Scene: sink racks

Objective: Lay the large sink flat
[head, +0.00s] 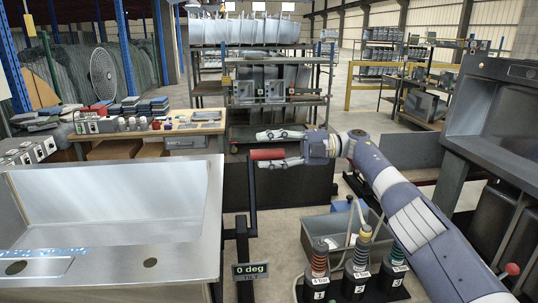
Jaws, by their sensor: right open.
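A red handle (267,154) sits on top of a dark upright lever (252,195) at the sink's right side. My right gripper (276,149) comes in from the right and is open, one finger above the handle and the other below it. I cannot tell if the fingers touch it. My left gripper is out of view.
A workbench (190,127) with small items stands behind the sink. Shelf racks (270,100) stand at the back. Numbered hose stands (360,270) and a grey bin (325,232) are under my right arm. Another dark sink unit (490,120) stands at the right.

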